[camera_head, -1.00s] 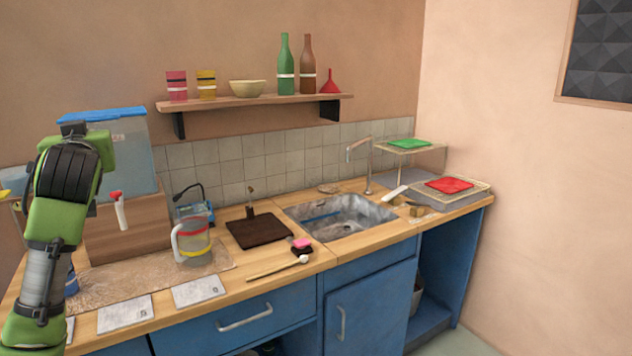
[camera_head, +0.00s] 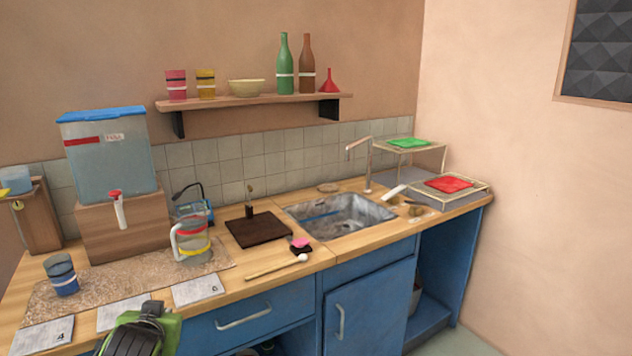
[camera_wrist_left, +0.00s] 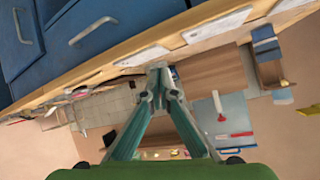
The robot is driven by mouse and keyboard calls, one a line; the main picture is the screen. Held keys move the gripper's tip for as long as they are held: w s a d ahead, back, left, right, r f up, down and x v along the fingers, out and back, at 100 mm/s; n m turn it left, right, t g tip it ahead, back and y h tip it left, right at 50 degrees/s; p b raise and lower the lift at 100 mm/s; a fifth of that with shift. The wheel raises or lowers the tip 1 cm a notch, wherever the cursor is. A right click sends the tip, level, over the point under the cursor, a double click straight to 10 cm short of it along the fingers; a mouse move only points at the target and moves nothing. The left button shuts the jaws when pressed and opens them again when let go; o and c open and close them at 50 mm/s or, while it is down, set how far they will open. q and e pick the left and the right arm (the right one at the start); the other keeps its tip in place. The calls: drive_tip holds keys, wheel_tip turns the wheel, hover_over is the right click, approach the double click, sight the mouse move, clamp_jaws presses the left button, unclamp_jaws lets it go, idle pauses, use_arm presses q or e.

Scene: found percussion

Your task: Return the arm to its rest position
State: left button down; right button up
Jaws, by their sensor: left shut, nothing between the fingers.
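My left arm, green and black, shows at the bottom edge of the head view, in front of the counter. In the left wrist view my left gripper (camera_wrist_left: 161,70) has its two fingers meeting at the tips, with nothing between them. That view is tilted, with the blue cabinet fronts at the top and the counter edge (camera_wrist_left: 118,60) crossing behind the fingers. My fingertips are not clearly seen in the head view. My right gripper is in neither view.
On the wooden counter stand a blue cup (camera_head: 61,274), a clear jug (camera_head: 192,239) and a blue-lidded dispenser (camera_head: 110,157) on a wooden block (camera_head: 122,228). White cards (camera_head: 198,289) lie along the front edge. A sink (camera_head: 338,215) is farther right.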

use_arm(q)
drive_tip(key=s+d+f+m+g+h, duration=0.1)
drive_tip(key=s+d+f+g, duration=0.15)
drive_tip(key=s+f, duration=0.6)
drive_tip(key=s+d+f+m+g+h, duration=0.15)
drive_tip(key=s+d+f, duration=0.25)
drive_tip(key=s+f, duration=0.45)
drive_tip(key=s+d+f+g+h, duration=0.1)
drive_tip(key=s+d+f+g, duration=0.1)
drive_tip(key=s, duration=0.7)
drive_tip(key=s+d+f+g+h, duration=0.1)
drive_tip(key=s+d+f+g, duration=0.15)
drive_tip(key=s, duration=0.65)
wheel_tip(320, 180, down, 25)
drive_tip(key=s, duration=0.1)
drive_tip(key=s+a+f+g, duration=0.1)
drive_tip(key=s+a+f, duration=0.1)
drive_tip(key=s+f, duration=1.5)
drive_tip(key=shift+s+a+f+m+g+y, duration=0.3)
drive_tip(key=shift+a+m+g+y, duration=0.05)
